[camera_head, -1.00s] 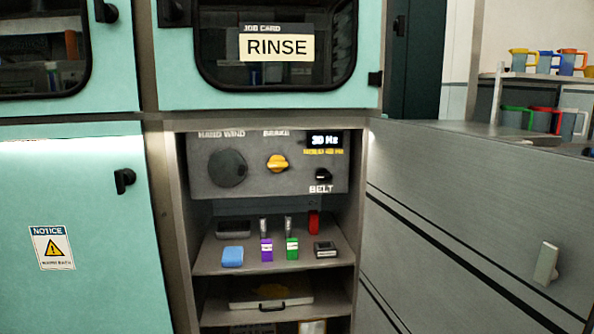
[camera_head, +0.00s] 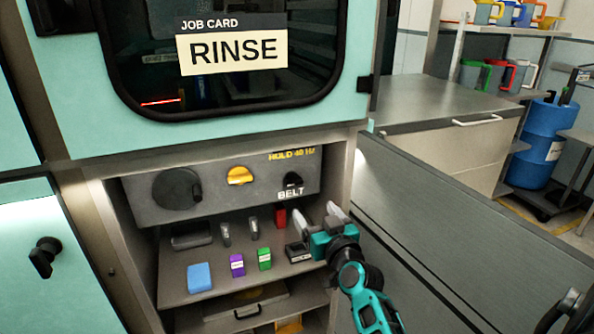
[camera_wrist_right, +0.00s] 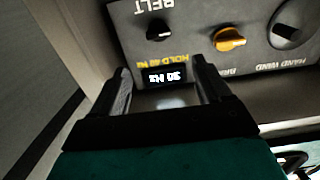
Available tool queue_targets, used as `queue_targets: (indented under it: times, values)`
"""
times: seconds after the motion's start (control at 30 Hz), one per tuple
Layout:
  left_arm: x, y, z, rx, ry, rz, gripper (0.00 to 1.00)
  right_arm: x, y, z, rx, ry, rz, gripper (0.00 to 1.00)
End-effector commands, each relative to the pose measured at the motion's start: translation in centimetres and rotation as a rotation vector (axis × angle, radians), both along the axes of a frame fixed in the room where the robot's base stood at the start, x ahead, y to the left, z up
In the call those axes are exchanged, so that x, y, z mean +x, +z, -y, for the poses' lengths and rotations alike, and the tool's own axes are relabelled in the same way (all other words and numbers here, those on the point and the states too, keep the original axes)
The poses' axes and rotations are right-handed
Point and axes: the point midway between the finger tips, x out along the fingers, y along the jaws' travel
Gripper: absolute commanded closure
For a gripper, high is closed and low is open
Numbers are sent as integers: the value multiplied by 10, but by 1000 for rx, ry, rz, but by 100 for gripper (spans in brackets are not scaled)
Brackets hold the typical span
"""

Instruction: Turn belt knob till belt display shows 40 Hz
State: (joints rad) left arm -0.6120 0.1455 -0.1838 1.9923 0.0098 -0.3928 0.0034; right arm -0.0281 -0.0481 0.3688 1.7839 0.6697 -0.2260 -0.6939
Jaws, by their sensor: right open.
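The belt knob (camera_head: 293,182) is a small black knob above the word BELT, at the right of the grey panel. It also shows in the right wrist view (camera_wrist_right: 159,30), where the panel is upside down. The belt display (camera_wrist_right: 165,76) is lit and appears to read 30 Hz; in the head view it is hidden by the cabinet's top edge. A yellow label (camera_head: 291,154) by it reads HOLD 40 Hz. My right gripper (camera_head: 321,213) is open and empty, below and right of the knob and apart from it. My left gripper is not in view.
The panel (camera_head: 219,196) also has a yellow knob (camera_head: 240,176) and a large black hand wheel (camera_head: 176,188). On the shelf below stand a blue block (camera_head: 200,277), a purple (camera_head: 237,265) and a green module (camera_head: 264,259). An open grey door (camera_head: 440,210) bounds the right side.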

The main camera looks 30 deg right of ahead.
Motion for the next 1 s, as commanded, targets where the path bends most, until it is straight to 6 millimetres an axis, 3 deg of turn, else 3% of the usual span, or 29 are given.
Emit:
queue_targets:
  times: [0.17,0.7,1.0]
  values:
    - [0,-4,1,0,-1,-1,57,13,0,6,2,-8,8,23]
    - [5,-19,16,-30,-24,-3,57,96,-1,25,2,-6,7,23]
    - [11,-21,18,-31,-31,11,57,122,0,32,0,-6,4,23]
